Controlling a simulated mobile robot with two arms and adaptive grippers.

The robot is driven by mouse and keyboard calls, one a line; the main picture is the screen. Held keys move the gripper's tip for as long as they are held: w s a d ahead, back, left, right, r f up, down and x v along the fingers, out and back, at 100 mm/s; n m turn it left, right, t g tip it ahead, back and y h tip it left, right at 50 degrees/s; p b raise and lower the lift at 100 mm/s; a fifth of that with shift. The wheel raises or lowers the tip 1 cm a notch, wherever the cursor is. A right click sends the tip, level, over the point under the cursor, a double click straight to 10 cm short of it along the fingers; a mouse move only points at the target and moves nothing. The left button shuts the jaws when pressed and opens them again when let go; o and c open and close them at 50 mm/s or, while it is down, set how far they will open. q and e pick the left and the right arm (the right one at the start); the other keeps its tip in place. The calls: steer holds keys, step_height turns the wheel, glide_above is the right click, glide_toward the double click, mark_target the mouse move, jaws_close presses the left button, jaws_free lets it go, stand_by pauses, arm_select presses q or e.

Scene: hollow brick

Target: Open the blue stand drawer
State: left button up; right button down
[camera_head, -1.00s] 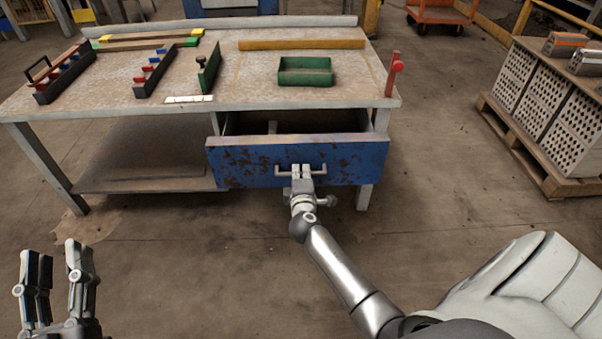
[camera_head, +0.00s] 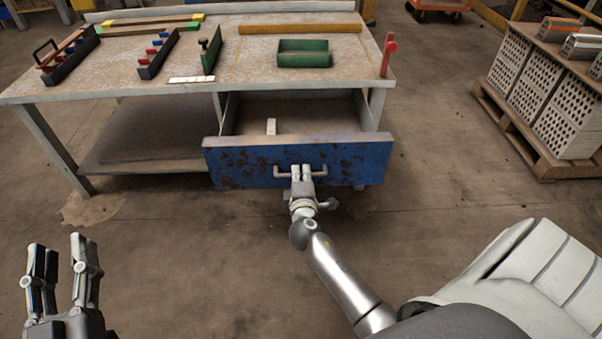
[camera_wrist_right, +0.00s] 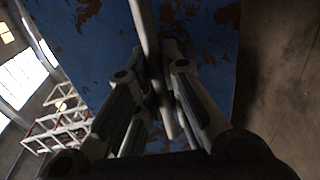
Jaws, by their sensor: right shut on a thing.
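The blue drawer (camera_head: 235,172), worn and rust-spotted, stands pulled out from under the right half of the workbench, with its inside showing. A small light-coloured thing (camera_head: 271,126) is in it. My right gripper (camera_head: 301,174) is shut on the grey handle (camera_head: 340,169) at the middle of the drawer front. In the right wrist view the handle bar (camera_wrist_right: 148,40) runs between the fingers (camera_wrist_right: 155,90) in front of the blue panel (camera_wrist_right: 100,50). My left gripper (camera_head: 62,262) is open and empty at the lower left, well away from the bench.
The workbench top (camera_head: 190,90) holds a green tray (camera_head: 304,60), dark racks (camera_head: 158,55) and a red-handled post (camera_head: 388,52). A pallet of hollow bricks (camera_head: 530,85) stands at the right. The floor in front of the drawer is clear apart from my arm.

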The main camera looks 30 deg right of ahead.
steer(key=c, duration=1.8)
jaws_free()
steer(key=shift+s, duration=0.1)
steer(key=v, duration=1.2)
steer(key=shift+a+r, duration=0.1)
